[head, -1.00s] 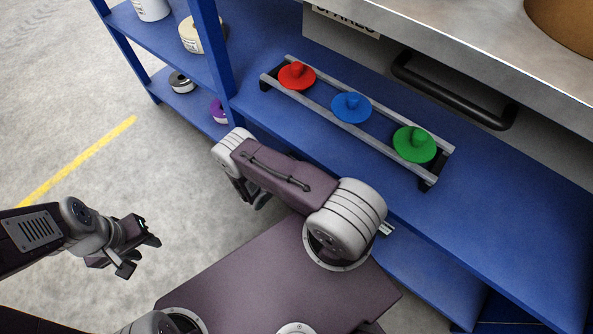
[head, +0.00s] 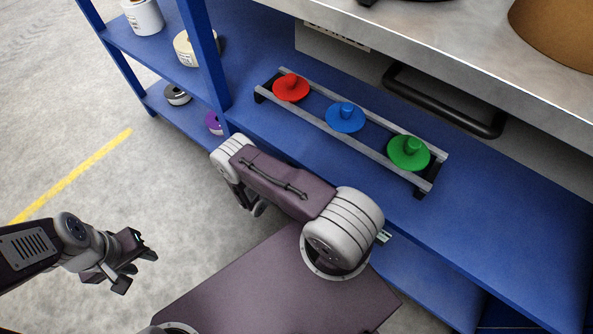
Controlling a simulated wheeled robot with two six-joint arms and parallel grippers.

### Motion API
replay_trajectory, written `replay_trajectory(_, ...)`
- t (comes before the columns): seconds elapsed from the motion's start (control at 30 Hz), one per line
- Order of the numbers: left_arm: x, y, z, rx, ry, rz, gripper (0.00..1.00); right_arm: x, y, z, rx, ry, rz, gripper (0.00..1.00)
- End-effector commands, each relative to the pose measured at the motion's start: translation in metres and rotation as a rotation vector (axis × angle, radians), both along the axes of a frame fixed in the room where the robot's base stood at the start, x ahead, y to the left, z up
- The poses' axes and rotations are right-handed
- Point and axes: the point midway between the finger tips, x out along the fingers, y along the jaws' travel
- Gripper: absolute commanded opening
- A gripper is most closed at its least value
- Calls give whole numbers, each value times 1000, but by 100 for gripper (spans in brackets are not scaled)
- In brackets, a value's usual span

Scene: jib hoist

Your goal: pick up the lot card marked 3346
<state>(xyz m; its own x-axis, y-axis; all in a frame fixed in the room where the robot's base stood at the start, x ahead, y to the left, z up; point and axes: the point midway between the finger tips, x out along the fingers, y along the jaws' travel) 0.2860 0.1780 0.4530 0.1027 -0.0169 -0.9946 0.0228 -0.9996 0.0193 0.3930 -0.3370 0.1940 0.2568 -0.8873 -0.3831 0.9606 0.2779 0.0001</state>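No card with a readable 3346 shows in the head view. A small pale piece with dark marks (head: 383,236) peeks out beside my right arm's shoulder, over the lower blue shelf. Most of it is hidden and I cannot tell what it is. My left gripper (head: 138,266) is at the lower left above the grey floor, with its fingers apart and nothing between them.
A rail rack (head: 371,154) on the blue shelf (head: 480,225) holds red (head: 291,87), blue (head: 345,117) and green (head: 408,153) knobbed discs. Above are a dark handle (head: 440,105) and a metal worktop (head: 450,45). Rolls stand on the left shelves. The floor at left is clear.

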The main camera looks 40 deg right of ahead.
Motion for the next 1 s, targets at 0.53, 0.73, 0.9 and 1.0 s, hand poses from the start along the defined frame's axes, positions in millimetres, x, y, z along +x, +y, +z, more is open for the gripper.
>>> replay_trajectory(0.53,0,0,96,0,0,0,36,-82,-48,89,-2,5,-3,24)
replay_trajectory(0.73,0,0,104,0,0,0,36,-99,-59,96,0,2,-1,24)
replay_trajectory(0.9,0,0,103,0,0,0,36,-101,-60,96,0,0,0,24)
replay_trajectory(1.0,0,0,103,0,0,0,36,-100,-60,95,0,0,0,24)
